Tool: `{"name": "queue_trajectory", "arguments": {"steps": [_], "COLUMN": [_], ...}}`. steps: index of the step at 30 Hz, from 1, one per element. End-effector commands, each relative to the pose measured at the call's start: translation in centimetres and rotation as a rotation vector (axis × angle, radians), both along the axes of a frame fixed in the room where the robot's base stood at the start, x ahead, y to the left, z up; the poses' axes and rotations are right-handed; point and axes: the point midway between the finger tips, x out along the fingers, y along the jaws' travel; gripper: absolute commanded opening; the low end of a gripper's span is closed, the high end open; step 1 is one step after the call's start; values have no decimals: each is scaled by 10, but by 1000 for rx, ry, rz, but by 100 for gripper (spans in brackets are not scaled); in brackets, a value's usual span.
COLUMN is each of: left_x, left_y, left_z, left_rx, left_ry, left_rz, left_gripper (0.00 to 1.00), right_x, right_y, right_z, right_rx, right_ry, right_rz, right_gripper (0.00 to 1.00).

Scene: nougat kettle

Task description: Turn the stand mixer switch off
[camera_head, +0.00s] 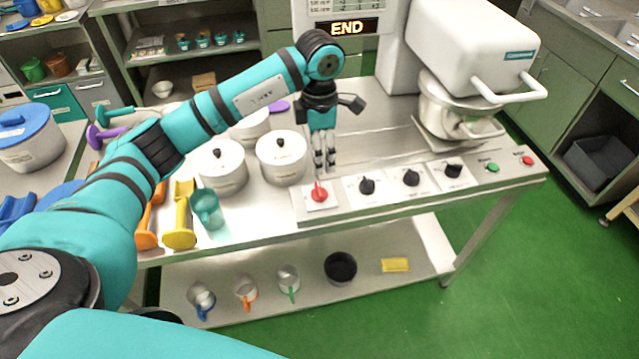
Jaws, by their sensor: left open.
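The stand mixer (470,45) is a large white machine with a metal bowl (450,108) at the back right of the steel table. Its control panel (340,207) runs along the table's front edge. A red switch knob (319,192) sits at the panel's left end, followed by several black knobs and a green and a red button at the right. My left gripper (324,163) points down just above and behind the red knob, apart from it. Its fingers are close together in this view and hold nothing visible. My right gripper is not in view.
Lidded white pots (281,158) stand left of my gripper. The END display (346,28) stands behind. The lower shelf (330,300) holds mugs and a black bowl.

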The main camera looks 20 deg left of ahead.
Motion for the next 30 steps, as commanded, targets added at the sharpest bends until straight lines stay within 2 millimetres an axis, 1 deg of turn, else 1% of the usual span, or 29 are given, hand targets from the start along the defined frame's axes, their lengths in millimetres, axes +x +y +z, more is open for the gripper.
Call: {"name": "queue_trajectory", "arguments": {"steps": [1, 9, 15, 18, 21, 30], "left_x": [-2, -2, -1, -1, -1, 0], "left_y": [0, -1, -1, -1, -1, -1], "left_z": [-10, -69, -105, -116, -123, -127], "left_rx": [1, -1, -2, -3, -3, -2], "left_ry": [6, 6, 4, 2, 0, 0], "left_rz": [0, -1, 0, 0, -1, -2], "left_gripper": [73, 73, 73, 73, 73, 73], "right_x": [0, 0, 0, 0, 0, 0], "right_y": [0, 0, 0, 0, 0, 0], "right_z": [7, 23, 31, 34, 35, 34], "right_rx": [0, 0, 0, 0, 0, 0], "right_ry": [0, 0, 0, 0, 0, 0], "right_rz": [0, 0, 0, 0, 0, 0], "right_gripper": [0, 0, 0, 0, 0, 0]}}
